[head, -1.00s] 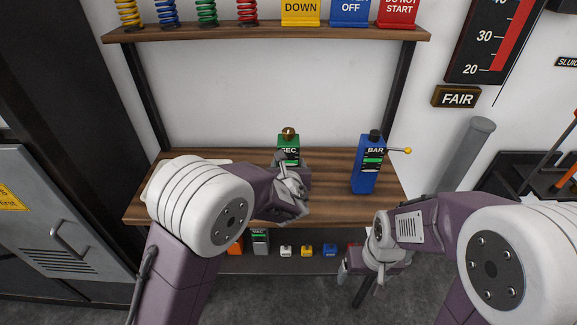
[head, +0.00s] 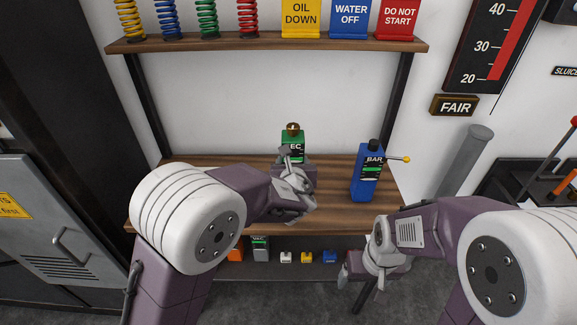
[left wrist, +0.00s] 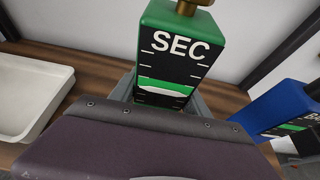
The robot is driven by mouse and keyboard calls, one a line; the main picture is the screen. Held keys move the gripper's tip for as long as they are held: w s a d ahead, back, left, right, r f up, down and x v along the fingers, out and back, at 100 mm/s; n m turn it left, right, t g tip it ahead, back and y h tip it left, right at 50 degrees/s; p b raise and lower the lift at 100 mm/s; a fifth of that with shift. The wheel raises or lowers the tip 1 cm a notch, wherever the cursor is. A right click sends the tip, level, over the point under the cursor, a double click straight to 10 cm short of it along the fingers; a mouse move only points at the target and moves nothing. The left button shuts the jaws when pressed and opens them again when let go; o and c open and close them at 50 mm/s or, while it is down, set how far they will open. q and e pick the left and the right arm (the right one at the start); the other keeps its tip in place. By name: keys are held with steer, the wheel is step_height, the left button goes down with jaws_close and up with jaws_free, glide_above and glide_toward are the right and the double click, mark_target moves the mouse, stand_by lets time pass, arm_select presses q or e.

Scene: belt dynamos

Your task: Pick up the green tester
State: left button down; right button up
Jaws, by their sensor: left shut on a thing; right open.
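The green tester (head: 293,141), marked SEC with a brass knob on top, is over the wooden shelf towards the back. My left gripper (head: 291,163) is shut on it; its fingers and wrist hide the tester's lower part. In the left wrist view the tester (left wrist: 180,45) stands straight in front of the palm, its label facing the camera. I cannot tell whether its base touches the wood. My right gripper (head: 362,270) is open and empty, low in front of the shelf's front edge.
A blue tester (head: 366,180) marked BAR, with a yellow-tipped lever, stands to the right on the wooden shelf (head: 330,210). A white tray (left wrist: 30,90) lies to the left. Small blocks and a grey tester (head: 260,250) sit on the lower shelf. Springs and signs line the upper shelf (head: 270,44).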

arm_select(q)
steer(key=s+d+r+p, duration=0.3)
steer(key=s+d+r, duration=0.2)
steer(key=d, duration=0.4)
steer(key=shift+s+r, duration=0.15)
steer(key=shift+r, duration=0.5)
steer(key=w+a+f+b, duration=0.1)
steer(key=a+f+b, duration=0.2)
steer(key=b, duration=0.1)
steer(key=w+a+f+b, duration=0.2)
steer(key=a+f+b, duration=0.1)
steer(key=b, duration=0.1)
steer(key=w+a+f+b, duration=0.2)
steer(key=a+f+b, duration=0.1)
steer(key=b, duration=0.1)
steer(key=shift+w, duration=0.15)
steer(key=shift+w+a+f+b, duration=0.25)
steer(key=shift+a+f+b, duration=0.2)
steer(key=shift+b, duration=0.3)
steer(key=shift+w+a+r, duration=0.1)
steer(key=shift+a, duration=0.05)
